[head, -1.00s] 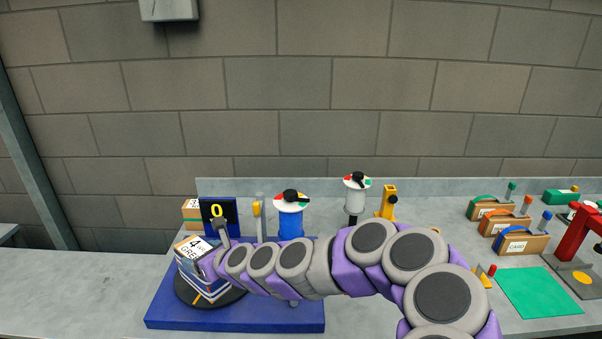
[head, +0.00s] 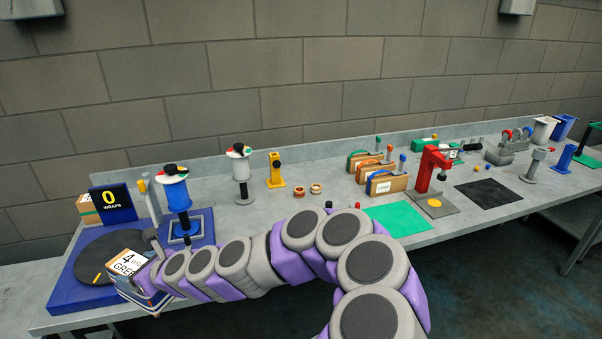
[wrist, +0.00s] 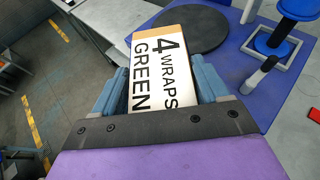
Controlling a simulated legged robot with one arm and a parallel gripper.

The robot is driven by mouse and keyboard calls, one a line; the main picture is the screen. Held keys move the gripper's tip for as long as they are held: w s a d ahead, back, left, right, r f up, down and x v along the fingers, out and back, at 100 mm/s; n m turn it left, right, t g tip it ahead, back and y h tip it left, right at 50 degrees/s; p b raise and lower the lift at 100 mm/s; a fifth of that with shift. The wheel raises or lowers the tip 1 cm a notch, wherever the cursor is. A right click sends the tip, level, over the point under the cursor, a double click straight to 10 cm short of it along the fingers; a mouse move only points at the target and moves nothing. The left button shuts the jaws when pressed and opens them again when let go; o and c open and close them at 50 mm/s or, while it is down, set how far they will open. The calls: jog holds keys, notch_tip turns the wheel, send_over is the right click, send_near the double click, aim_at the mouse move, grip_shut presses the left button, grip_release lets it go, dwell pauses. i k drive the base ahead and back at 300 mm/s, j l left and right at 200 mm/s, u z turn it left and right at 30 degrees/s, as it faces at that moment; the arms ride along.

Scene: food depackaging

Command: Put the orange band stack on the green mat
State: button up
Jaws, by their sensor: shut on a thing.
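My gripper (wrist: 160,88) is shut on a boxy stack whose white label (wrist: 165,65) reads "4 WRAPS GREEN". In the head view the held stack (head: 125,262) is at the lower left, over the front edge of the turntable area. Its far end has a tan edge; no orange band on it can be made out clearly, and my arm hides part of its side. The green mat (head: 400,218) lies flat and bare at the right of my arm, near the bench's front edge. My gripper and the stack are far left of it.
The black turntable (head: 88,258) on its blue base is empty. Behind stand a "0 WRAPS" sign (head: 112,200), a blue-bodied post (head: 177,195) and a yellow stand (head: 275,170). Banded card holders (head: 385,184) stand behind the mat. A red press (head: 432,168) is right of it.

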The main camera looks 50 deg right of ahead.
aim_at(396, 223)
jog(key=z, duration=1.45)
jog(key=i+l+z, duration=0.2)
jog(key=l, duration=0.25)
jog(key=i+l+z, duration=0.25)
jog(key=l, duration=0.15)
jog(key=i+l+z, duration=0.2)
jog(key=l, duration=0.2)
jog(key=i+l, duration=0.4)
jog(key=l, duration=0.15)
jog(key=i+l, duration=0.35)
jog(key=l, duration=0.2)
jog(key=i+l, duration=0.4)
jog(key=l, duration=0.15)
jog(key=i+l, duration=0.4)
jog(key=l, duration=0.15)
